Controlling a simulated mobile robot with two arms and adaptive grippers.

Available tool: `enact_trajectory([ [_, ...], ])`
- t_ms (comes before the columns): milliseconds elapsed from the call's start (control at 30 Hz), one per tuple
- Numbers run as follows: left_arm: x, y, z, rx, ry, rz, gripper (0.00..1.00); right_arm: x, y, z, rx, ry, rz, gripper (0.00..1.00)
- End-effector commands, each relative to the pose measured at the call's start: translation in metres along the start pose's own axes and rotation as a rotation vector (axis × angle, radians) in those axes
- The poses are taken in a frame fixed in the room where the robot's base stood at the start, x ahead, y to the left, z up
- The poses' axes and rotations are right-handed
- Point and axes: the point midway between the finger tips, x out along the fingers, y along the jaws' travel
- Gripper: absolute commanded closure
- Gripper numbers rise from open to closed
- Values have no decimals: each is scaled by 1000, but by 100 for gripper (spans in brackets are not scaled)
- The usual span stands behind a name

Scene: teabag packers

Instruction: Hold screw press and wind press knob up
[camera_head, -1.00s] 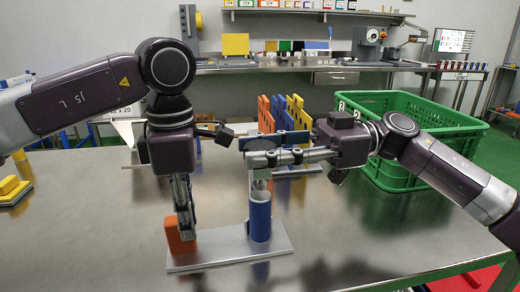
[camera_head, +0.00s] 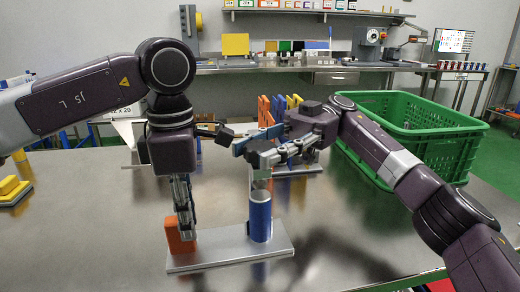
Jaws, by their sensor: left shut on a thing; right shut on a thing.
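The screw press stands on a grey base plate (camera_head: 215,256) on the metal table. It has an orange block (camera_head: 178,240) at its left and a blue cylinder (camera_head: 260,218) at its right, under a grey frame. My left gripper (camera_head: 186,222) points down and is shut on the orange block. My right gripper (camera_head: 258,155) reaches in from the right above the blue cylinder and is shut on the press knob (camera_head: 262,158) at the top. The gripper's fingers hide much of the knob.
A green crate (camera_head: 420,140) stands at the back right. Orange, blue and yellow upright parts (camera_head: 290,105) stand behind my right gripper. A yellow block on a grey piece (camera_head: 12,188) lies at the far left. The table front is clear.

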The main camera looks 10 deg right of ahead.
Motion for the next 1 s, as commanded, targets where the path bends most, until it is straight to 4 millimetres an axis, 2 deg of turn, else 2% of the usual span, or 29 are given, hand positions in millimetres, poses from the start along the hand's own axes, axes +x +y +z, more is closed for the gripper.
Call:
enact_trajectory([
  [600, 0, -1, 0, 4, 2, -2, 100, 0, 0, 1, 2, -1, -39, 89],
  [633, 0, -1, 0, 4, 2, -2, 100, 0, 0, 1, 2, -1, -39, 63],
  [700, 0, -1, 0, 3, 2, -2, 100, 0, 0, 1, 2, -1, -39, 55],
  [800, 0, -1, 0, 3, 2, -2, 100, 0, 0, 1, 2, -1, -39, 46],
  [1000, 0, -1, 0, 3, 2, -2, 100, 0, 0, 0, 1, 0, -39, 46],
])
